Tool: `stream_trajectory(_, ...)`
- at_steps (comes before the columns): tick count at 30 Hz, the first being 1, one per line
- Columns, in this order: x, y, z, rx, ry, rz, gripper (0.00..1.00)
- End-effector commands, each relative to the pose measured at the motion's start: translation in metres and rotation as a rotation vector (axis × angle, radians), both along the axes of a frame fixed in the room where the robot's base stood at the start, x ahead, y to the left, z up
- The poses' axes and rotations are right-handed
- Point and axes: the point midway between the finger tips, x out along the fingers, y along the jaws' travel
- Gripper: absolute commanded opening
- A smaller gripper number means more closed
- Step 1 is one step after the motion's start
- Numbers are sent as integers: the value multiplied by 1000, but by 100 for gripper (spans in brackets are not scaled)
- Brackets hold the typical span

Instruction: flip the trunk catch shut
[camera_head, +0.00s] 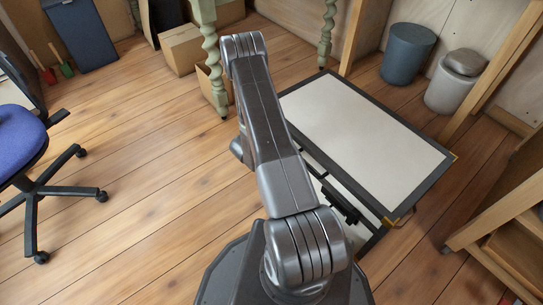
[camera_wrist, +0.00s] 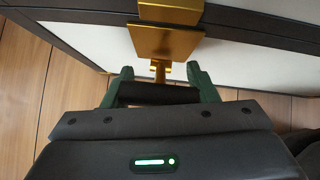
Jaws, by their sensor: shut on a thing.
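The trunk (camera_head: 362,130) has a pale lid with a dark border and gold corners; its front is partly behind my arm in the head view. The wrist view shows the trunk's dark edge (camera_wrist: 70,35) and pale front close up. The gold catch (camera_wrist: 165,42) has a broad plate over the lid edge and a narrow stem below. My gripper (camera_wrist: 161,78) has green fingers on either side of the catch's lower part, shut on it; the exact contact is unclear. A dark bar spans behind the fingertips. The head view does not clearly show the gripper.
A blue office chair (camera_head: 22,145) stands at the left. Cardboard boxes (camera_head: 182,48) and a turned green table leg (camera_head: 211,60) are behind. Two bins (camera_head: 406,52) stand beyond the trunk, and a wooden shelf (camera_head: 510,215) is at right. Floor at the left middle is clear.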

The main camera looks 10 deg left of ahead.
Motion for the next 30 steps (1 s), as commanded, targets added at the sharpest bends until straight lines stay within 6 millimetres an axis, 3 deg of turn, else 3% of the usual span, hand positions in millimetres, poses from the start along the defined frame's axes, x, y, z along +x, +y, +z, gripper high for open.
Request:
stream_trajectory(5,5,-5,2,67,83,-5,12)
stream_trajectory(29,12,-10,6,59,73,-6,12)
stream_trajectory(30,12,-10,6,58,73,-6,57)
